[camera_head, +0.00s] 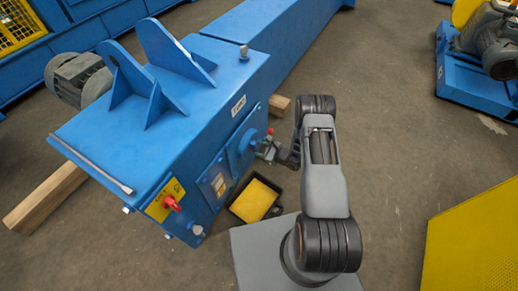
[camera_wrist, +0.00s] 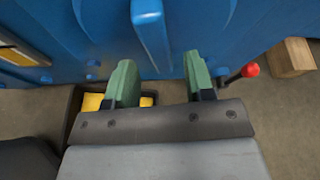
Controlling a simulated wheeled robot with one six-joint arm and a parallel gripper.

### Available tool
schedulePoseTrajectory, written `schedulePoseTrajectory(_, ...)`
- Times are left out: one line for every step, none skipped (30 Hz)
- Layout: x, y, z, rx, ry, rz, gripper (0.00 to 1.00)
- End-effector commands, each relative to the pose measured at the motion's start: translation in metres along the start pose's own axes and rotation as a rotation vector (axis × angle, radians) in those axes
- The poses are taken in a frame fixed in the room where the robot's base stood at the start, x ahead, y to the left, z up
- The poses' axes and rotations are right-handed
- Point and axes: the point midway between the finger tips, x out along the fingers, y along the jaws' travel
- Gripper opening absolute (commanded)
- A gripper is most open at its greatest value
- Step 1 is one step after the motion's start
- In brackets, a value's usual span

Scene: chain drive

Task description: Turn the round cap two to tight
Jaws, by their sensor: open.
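The round cap (camera_head: 240,151) is a blue disc on the side face of the blue machine (camera_head: 190,130). In the wrist view a raised blue bar (camera_wrist: 150,28) crosses the round blue cap. My gripper (camera_head: 264,149) is at the machine's side, close in front of the cap. In the wrist view my gripper (camera_wrist: 160,62) has its two green fingers wide apart with nothing between them. The bar's near end is just beyond the fingertips, roughly between them and apart from both. No label number is readable on the cap.
A dark tray with a yellow bottom (camera_head: 254,199) stands on the floor below. A red-knobbed lever (camera_wrist: 243,73) is right of the fingers. Timber (camera_wrist: 289,57) lies under the machine. A red switch on a yellow plate (camera_head: 170,202) is nearby.

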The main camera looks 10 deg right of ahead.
Motion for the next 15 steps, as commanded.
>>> schedulePoseTrajectory(-0.012,-0.002,0.003,0.004,0.001,-0.003,0.49)
schedulePoseTrajectory(-0.018,-0.002,0.003,0.005,0.001,-0.004,0.49)
schedulePoseTrajectory(-0.027,-0.002,0.003,0.004,0.001,-0.004,0.49)
schedulePoseTrajectory(-0.033,-0.002,0.003,0.005,0.001,-0.004,0.49)
schedulePoseTrajectory(-0.04,-0.002,0.003,0.006,0.001,-0.005,0.49)
schedulePoseTrajectory(-0.048,-0.002,0.003,0.005,0.002,-0.004,0.49)
schedulePoseTrajectory(-0.054,-0.002,0.003,0.005,0.002,-0.005,0.49)
schedulePoseTrajectory(-0.06,-0.002,0.003,0.004,0.001,-0.004,0.49)
schedulePoseTrajectory(-0.068,-0.001,0.003,0.005,0.0,-0.004,0.49)
schedulePoseTrajectory(-0.073,-0.002,0.003,0.005,0.0,-0.004,0.49)
schedulePoseTrajectory(-0.079,-0.002,0.002,0.004,0.0,-0.004,0.49)
schedulePoseTrajectory(-0.085,-0.001,0.002,0.003,0.0,-0.004,0.49)
schedulePoseTrajectory(-0.09,-0.001,0.002,0.003,0.0,-0.003,0.49)
schedulePoseTrajectory(-0.094,-0.001,0.002,0.004,0.0,-0.003,0.49)
schedulePoseTrajectory(-0.099,-0.001,0.002,0.004,0.0,-0.003,0.49)
